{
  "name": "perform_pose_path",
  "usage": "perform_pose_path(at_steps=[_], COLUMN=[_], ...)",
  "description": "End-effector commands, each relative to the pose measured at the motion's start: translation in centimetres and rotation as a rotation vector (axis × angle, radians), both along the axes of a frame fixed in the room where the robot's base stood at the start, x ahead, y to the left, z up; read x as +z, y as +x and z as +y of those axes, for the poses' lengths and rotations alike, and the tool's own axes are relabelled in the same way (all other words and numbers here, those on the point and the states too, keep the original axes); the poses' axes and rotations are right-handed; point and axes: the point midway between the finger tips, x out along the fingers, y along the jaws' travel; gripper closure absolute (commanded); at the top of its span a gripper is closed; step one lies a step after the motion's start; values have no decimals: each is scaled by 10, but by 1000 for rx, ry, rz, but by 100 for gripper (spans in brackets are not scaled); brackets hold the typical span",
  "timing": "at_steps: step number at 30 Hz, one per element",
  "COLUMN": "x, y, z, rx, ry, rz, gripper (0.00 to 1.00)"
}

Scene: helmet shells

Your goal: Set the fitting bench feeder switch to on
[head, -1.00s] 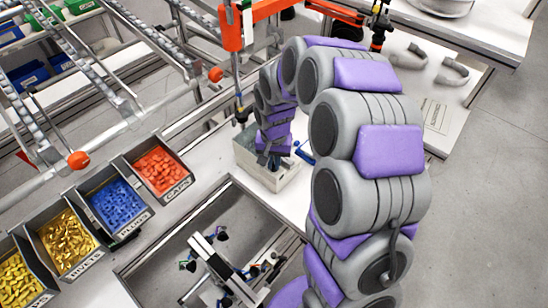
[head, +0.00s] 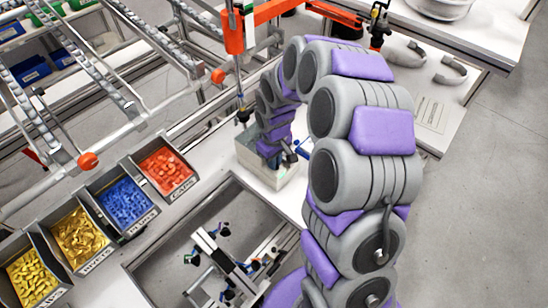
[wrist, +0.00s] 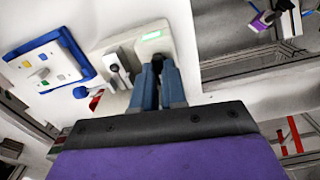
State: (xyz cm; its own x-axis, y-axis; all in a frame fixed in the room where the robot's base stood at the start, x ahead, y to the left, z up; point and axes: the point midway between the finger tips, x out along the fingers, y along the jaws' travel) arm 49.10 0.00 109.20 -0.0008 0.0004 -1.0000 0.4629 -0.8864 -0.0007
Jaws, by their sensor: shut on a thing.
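In the wrist view my gripper (wrist: 159,72) has its two blue-grey fingers close together, shut at the front of a pale box with a lit green label (wrist: 152,36). The fingertips seem to hold a small dark switch lever (wrist: 157,60) on that box; most of it is hidden between them. I cannot read the switch position. In the head view my gripper (head: 274,160) reaches down at the pale box (head: 284,180) on the bench, and my arm hides much of the contact.
Left of the fingers are a black knob (wrist: 114,68) and a blue-framed panel with small coloured marks (wrist: 44,62). In the head view, bins of caps (head: 166,171), plugs (head: 125,203) and rivets (head: 80,238) line the bench. An orange overhead arm (head: 290,15) stands close to my arm.

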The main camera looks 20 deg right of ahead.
Motion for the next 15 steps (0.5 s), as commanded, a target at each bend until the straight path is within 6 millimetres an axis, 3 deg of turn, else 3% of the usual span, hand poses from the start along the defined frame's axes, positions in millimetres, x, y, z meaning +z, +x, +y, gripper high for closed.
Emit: perform_pose_path(at_steps=[15], x=[0], y=[1], z=[0], rx=[124], ry=[-1], rz=[-2], gripper=[100])
